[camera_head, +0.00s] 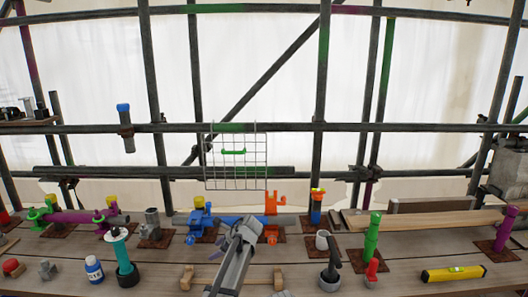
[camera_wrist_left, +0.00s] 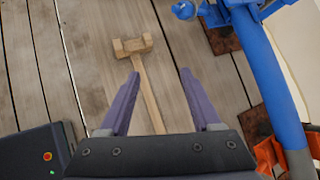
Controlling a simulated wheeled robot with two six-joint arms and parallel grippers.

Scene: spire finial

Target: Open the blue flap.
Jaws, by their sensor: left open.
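A blue clamp (camera_head: 200,219) with a yellow cap stands on a rusty plate left of centre, around the left end of a blue tube (camera_wrist_left: 265,75). A small blue piece (camera_head: 190,238) sticks out at its front low down; it shows as a rounded blue end (camera_wrist_left: 184,10) at the top of the left wrist view. I cannot tell how far the flap is open. My left gripper (camera_head: 217,241) is open and empty, just right of and in front of the clamp, its purple fingers (camera_wrist_left: 153,92) apart above the bench. My right gripper is out of view.
A wooden mallet (camera_wrist_left: 132,46) lies on the planks below my left fingers. An orange clamp (camera_head: 273,204) holds the tube's right end. A blue bottle (camera_head: 94,270) and a teal-and-black tool (camera_head: 124,258) stand left. A wire grid (camera_head: 238,170) hangs behind.

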